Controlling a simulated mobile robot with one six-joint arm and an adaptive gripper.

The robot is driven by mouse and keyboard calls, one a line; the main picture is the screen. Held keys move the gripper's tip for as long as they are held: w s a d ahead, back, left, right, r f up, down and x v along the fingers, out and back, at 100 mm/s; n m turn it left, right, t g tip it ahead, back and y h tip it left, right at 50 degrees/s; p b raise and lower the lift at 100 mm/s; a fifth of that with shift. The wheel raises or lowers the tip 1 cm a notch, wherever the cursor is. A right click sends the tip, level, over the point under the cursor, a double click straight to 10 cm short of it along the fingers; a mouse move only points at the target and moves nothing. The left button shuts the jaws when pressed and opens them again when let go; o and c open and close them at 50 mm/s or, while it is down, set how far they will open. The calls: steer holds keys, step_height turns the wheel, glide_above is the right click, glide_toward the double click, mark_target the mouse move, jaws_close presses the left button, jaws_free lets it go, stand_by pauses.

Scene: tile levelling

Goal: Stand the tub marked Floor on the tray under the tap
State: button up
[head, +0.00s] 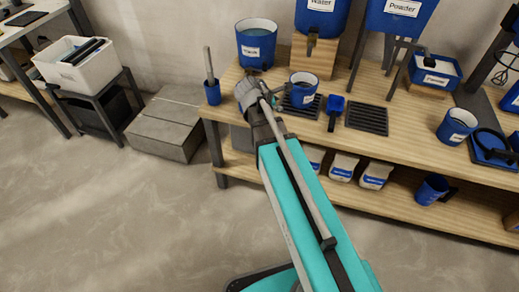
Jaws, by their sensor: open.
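A small blue tub (303,91) with a white label stands on the bench, on or just at the black slotted tray (287,105) below the Water container's tap (311,43). Its label is too small to read, so I cannot tell whether it says Floor. Another blue labelled tub (456,127) stands at the right of the bench; its label is also unreadable. My gripper (273,93) is open, just left of the small tub by the tray. My arm hides part of the tray, and I cannot tell whether the fingers touch the tub.
A large blue bucket (256,45) stands behind my gripper. A blue holder (212,92) with an upright tool is to its left. A blue scoop (335,107) and a second slotted tray (367,117) lie to the right. The Powder container (401,16) stands on legs behind.

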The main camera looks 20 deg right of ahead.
steer(key=s+a+f+m+g+y, duration=0.2)
steer(key=s+a+f+m+y, duration=0.1)
steer(key=s+m, duration=0.4)
steer(key=s+a+f+m+g+y, duration=0.2)
steer(key=s+a+m+y, duration=0.3)
steer(key=s+a+m, duration=0.3)
steer(key=shift+f+m, duration=0.4)
steer(key=shift+m, duration=0.3)
